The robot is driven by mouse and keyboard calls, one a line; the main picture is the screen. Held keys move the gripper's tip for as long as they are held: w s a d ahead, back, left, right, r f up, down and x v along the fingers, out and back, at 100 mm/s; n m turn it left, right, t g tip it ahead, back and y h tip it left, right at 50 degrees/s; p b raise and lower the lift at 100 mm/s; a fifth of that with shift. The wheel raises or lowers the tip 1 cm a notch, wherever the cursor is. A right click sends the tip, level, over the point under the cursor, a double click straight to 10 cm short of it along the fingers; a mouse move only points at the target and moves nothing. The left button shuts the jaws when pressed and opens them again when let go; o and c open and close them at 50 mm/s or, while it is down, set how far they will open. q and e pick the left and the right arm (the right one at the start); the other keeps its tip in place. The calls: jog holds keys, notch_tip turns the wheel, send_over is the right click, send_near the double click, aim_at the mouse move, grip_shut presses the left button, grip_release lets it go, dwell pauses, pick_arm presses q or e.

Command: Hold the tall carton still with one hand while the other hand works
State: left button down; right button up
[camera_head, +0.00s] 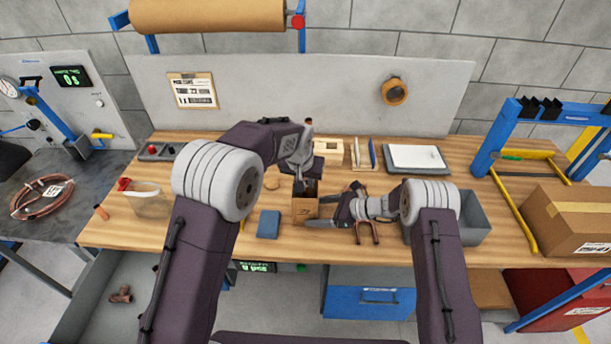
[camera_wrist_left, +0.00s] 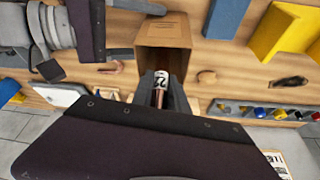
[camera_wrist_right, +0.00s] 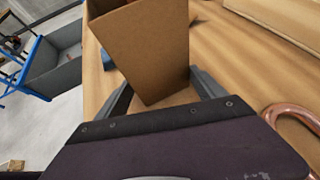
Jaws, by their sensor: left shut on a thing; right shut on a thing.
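The tall carton (camera_head: 305,209) stands upright and open-topped near the middle of the wooden bench. My right gripper (camera_head: 322,213) reaches it from the right and is shut on it. In the right wrist view the carton (camera_wrist_right: 146,50) sits between the two fingers. My left gripper (camera_head: 305,187) points down at the carton's mouth. I cannot tell whether the tube's lower end is inside the carton.
A blue block (camera_head: 268,224) lies just left of the carton. A bent copper tube (camera_head: 375,233) lies to the right, before a grey bin (camera_head: 475,220).

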pick_arm(q)
jog(key=shift+f, duration=0.55)
jog(key=shift+w+d, duration=0.85)
jog(key=shift+w, duration=0.05)
jog(key=c, duration=1.2)
grip_release()
pick_arm(e)
jog(key=shift+c, duration=0.3)
pick_arm(q)
jog(key=shift+r, duration=0.15)
pick_arm(e)
jog(key=shift+c, duration=0.2)
pick_arm(q)
jog(key=v, duration=1.1)
jog(key=shift+s+r, duration=0.25)
jog(key=shift+r, duration=0.05)
